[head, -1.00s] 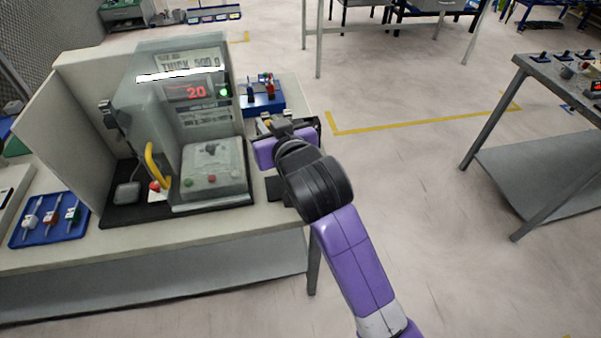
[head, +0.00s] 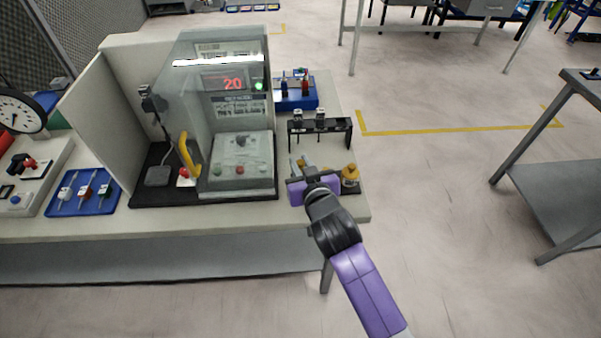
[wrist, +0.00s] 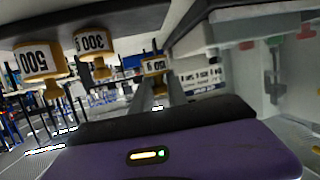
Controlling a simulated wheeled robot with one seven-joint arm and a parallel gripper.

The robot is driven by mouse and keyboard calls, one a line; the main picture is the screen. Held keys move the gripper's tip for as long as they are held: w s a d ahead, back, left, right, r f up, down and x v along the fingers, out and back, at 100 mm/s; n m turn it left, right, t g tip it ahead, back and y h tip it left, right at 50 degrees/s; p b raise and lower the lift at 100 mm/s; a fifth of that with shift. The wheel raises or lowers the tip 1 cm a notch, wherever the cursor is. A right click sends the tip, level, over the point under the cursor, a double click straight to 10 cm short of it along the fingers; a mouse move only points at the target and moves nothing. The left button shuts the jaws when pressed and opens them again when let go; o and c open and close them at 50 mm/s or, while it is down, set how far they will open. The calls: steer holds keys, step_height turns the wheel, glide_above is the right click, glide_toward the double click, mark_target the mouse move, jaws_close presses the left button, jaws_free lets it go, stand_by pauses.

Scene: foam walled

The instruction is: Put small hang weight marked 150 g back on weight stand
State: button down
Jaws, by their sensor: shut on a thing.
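The weight stand is a low dark base (head: 349,187) near the table's right front corner. A brass-coloured weight (head: 350,174) stands on it. The wrist view appears upside down and shows weights marked 500 (wrist: 40,60) and 300 g (wrist: 93,43) by a dark surface. My gripper (head: 308,166) is over the left part of the stand and hides much of it. In the wrist view, it is shut on the small weight marked 150 g (wrist: 155,65), between the fingertips. I cannot tell whether this weight touches the stand.
A black rack (head: 338,127) with two hanging clamps stands just behind my gripper. A clear-shielded test machine (head: 240,145), its display reading 20, is close on the left. Blue trays (head: 60,207) (head: 300,101) lie left and behind. The table's right edge is near; floor beyond is free.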

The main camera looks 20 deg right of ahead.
steer(key=shift+f, duration=1.9)
steer(key=shift+f, duration=0.1)
steer(key=shift+f+b, duration=0.15)
steer(key=shift+b, duration=0.15)
steer(key=c, duration=1.3)
jaws_free()
steer(key=shift+r, duration=0.2)
steer(key=b+v, duration=0.1)
steer(key=v, duration=1.1)
